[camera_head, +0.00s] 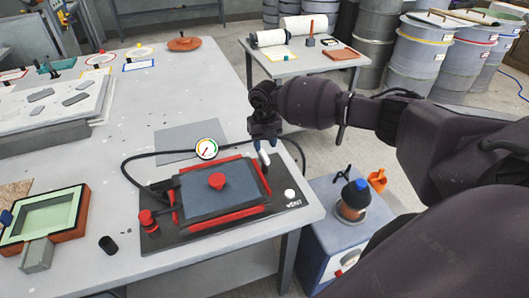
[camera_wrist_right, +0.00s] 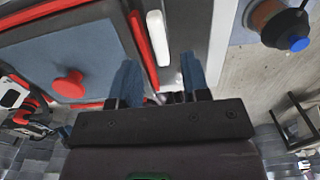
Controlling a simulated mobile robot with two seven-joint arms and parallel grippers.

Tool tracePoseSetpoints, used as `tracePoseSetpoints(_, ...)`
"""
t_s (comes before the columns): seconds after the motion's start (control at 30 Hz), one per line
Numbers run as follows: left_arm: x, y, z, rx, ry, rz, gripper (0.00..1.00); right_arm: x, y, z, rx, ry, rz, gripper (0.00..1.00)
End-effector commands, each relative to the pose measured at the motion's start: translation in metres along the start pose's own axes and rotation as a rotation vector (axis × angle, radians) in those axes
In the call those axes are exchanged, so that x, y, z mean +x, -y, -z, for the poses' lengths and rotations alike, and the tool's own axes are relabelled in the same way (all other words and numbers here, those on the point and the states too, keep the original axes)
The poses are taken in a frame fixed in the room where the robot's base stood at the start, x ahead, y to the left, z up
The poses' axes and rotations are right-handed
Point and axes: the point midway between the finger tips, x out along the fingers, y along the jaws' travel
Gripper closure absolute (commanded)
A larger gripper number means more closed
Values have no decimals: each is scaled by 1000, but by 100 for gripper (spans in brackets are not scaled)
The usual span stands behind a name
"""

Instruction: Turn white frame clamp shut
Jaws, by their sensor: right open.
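The white frame clamp (camera_head: 265,157) is a slim white handle at the right side of the red frame (camera_head: 262,177), which surrounds a blue-grey panel (camera_head: 208,190) with a red knob. In the right wrist view the white clamp (camera_wrist_right: 158,38) lies lengthwise beside a red bar. My right gripper (camera_head: 264,138) is just above and behind the clamp in the head view. Its blue fingers (camera_wrist_right: 160,72) are apart and empty, with the clamp ahead of the gap between them. I cannot tell whether they touch it. My left gripper is not in view.
A round gauge (camera_head: 206,149) and black hose stand behind the frame. A white knob (camera_head: 289,193) marked VENT is on the front right of the black base. A green-lined mould (camera_head: 47,216) lies at left. A blue cabinet (camera_head: 338,228) with a blue-capped pot (camera_head: 354,199) stands right.

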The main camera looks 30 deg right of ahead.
Motion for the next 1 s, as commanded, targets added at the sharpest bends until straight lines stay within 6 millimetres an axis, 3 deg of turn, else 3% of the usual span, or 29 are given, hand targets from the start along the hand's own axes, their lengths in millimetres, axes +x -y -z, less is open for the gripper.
tracePoseSetpoints(0.1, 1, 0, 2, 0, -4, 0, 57, 20, 0, 1, 1, -3, -1, 57)
tracePoseSetpoints(0.3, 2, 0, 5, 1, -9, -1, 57, 39, -1, 0, 0, -1, -1, 57)
tracePoseSetpoints(0.7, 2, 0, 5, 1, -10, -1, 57, 45, 0, 0, -1, 0, -1, 57)
tracePoseSetpoints(1.0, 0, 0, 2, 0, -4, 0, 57, 45, 0, 0, -1, 0, -1, 100)
